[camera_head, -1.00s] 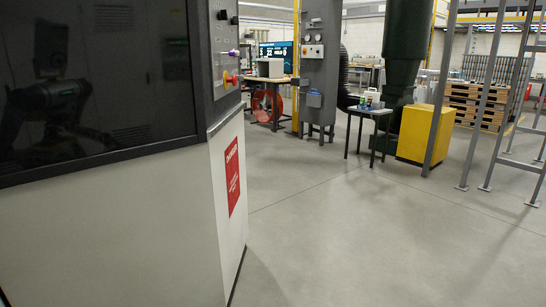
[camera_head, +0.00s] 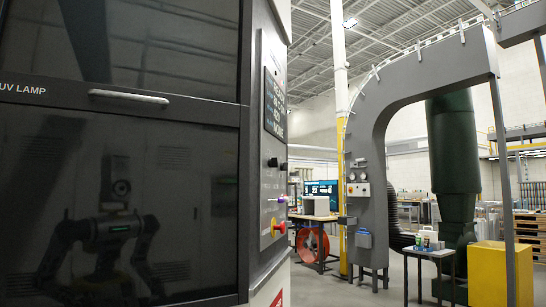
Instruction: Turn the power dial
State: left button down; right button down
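The dark machine's narrow control panel (camera_head: 268,190) is seen edge-on along its right side, left of the picture's middle. A black knob (camera_head: 273,162) sticks out near its mid height. Below it is a small purple-tipped control (camera_head: 283,199), then a red knob or button with yellow at its base (camera_head: 279,227). I cannot tell which control is the power dial, and no labels are readable by them. A display with lit text (camera_head: 275,105) sits above the controls. Neither of my grippers is in view; only my dim reflection shows in the dark glass.
The machine's dark glass door (camera_head: 190,180), with a pale handle (camera_head: 129,96) and "UV LAMP" lettering, fills the left. To the right stand a grey arched frame (camera_head: 390,130), a small table (camera_head: 430,252) and a yellow box (camera_head: 500,272). Floor shows between the machine and small table.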

aim_at(272, 162)
jog(key=z, duration=0.55)
jog(key=k, duration=1.3)
jog(key=z, duration=0.7)
jog(key=i, duration=1.9)
jog(key=u, duration=0.85)
jog(key=i, duration=1.25)
jog(key=u, duration=1.25)
